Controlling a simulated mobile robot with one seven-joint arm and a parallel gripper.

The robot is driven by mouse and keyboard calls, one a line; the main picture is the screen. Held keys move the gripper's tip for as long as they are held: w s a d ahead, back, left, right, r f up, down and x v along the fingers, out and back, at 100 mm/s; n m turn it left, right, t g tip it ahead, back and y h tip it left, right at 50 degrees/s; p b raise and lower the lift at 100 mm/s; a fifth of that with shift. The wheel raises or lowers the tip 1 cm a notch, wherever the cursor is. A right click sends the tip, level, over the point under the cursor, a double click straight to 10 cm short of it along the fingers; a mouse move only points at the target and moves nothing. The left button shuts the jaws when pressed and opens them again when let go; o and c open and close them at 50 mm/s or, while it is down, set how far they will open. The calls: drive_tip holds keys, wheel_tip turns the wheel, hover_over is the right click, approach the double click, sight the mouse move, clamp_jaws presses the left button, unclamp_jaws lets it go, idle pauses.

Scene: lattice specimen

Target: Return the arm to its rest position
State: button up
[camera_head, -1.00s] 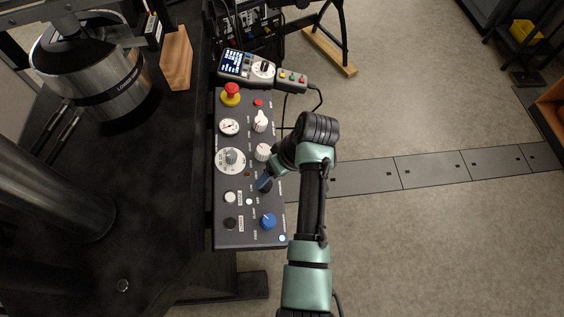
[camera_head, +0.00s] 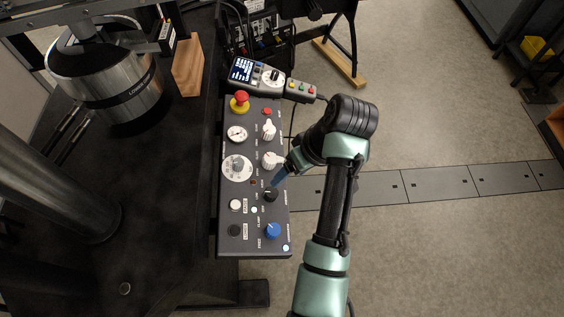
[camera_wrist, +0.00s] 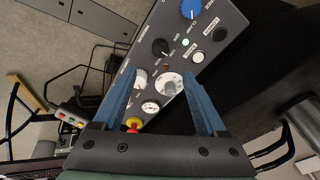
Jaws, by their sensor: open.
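My green and black arm reaches up from the bottom of the head view and bends left at its wrist. My gripper (camera_head: 279,178) points at the right edge of the grey control panel (camera_head: 258,214), over or beside its knobs. The head view does not show the gap between the fingers. In the wrist view my gripper (camera_wrist: 162,95) has its two blue fingers wide apart and nothing between them. The panel (camera_wrist: 216,55) lies beyond them, with a black knob (camera_wrist: 160,47), a dial (camera_wrist: 168,84) and a blue knob (camera_wrist: 190,8) showing.
A red emergency button (camera_head: 240,98) and a handheld pendant (camera_head: 257,73) are at the panel's far end. A metal load cylinder (camera_head: 112,80) and a wood block (camera_head: 188,68) stand on the dark bench left. Open floor (camera_head: 450,245) lies to the right.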

drive_tip(key=w+r+m+t+h, duration=0.1)
drive_tip(key=w+r+t, duration=0.4)
drive_tip(key=r, duration=0.4)
drive_tip(key=w+r+m+t+h, duration=0.1)
drive_tip(key=w+r+t, duration=0.3)
drive_tip(key=w+r, duration=0.4)
wheel_tip(320, 180, up, 20)
drive_tip(key=s+a+m+t+h, duration=0.1)
drive_tip(key=s+a+t, duration=0.1)
drive_tip(key=t, duration=0.5)
drive_tip(key=s+a+r+m+t, duration=0.1)
drive_tip(key=s+r+t, duration=0.4)
drive_tip(key=s+r, duration=0.3)
drive_tip(key=s+a+r+m+t, duration=0.1)
drive_tip(key=s+r+t, duration=0.4)
drive_tip(key=r, duration=1)
drive_tip(key=s, duration=0.3)
drive_tip(key=shift+s+a+m+h, duration=0.15)
drive_tip(key=shift+s+m+h, duration=0.15)
drive_tip(key=shift+s+h, duration=0.1)
drive_tip(key=shift+w, duration=0.1)
